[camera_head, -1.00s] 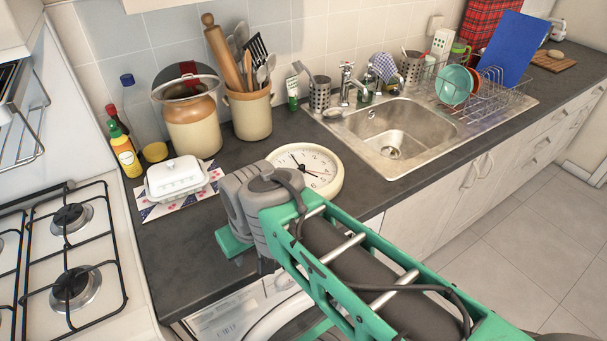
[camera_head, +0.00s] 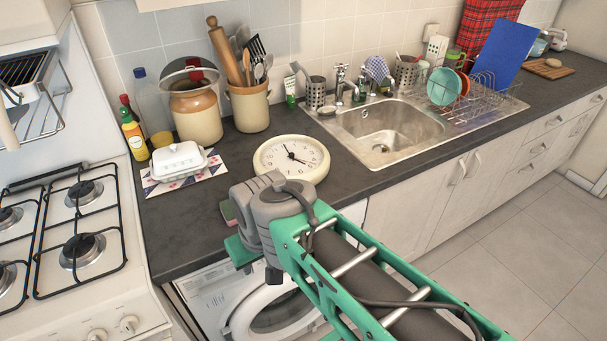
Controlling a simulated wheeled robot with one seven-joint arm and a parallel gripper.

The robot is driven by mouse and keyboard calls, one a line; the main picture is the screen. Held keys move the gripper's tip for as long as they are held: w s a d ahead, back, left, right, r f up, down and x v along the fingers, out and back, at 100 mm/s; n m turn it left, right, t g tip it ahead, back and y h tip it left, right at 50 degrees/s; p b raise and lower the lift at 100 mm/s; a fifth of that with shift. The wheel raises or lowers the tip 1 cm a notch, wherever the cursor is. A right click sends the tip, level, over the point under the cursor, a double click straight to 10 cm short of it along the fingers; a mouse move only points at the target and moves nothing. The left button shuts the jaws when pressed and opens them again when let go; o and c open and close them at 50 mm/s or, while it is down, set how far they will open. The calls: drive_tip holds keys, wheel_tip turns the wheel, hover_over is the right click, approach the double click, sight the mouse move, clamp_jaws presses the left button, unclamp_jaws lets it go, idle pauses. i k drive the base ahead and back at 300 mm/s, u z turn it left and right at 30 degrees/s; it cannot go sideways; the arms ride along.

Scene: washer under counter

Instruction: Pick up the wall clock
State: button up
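The wall clock (camera_head: 292,158) is round, with a cream rim and a white face with dark hands. It lies face up on the dark counter, left of the sink. My gripper (camera_head: 243,250) is at the counter's front edge, nearer to me than the clock and a little to its left. It is apart from the clock in the picture. My grey wrist and green arm cover most of the gripper, so its fingertips and opening are hidden.
A white butter dish (camera_head: 179,162) stands left of the clock. A jar (camera_head: 195,115) and a utensil pot (camera_head: 249,108) stand behind. The sink (camera_head: 385,135) is to the right, the gas hob (camera_head: 82,225) to the left. A washer (camera_head: 275,310) is under the counter.

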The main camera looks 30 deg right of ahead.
sight(310, 163)
drive_tip(key=k, duration=0.1)
drive_tip(key=u, duration=3.2)
drive_tip(key=k, duration=1.2)
drive_tip(key=z, duration=1.6)
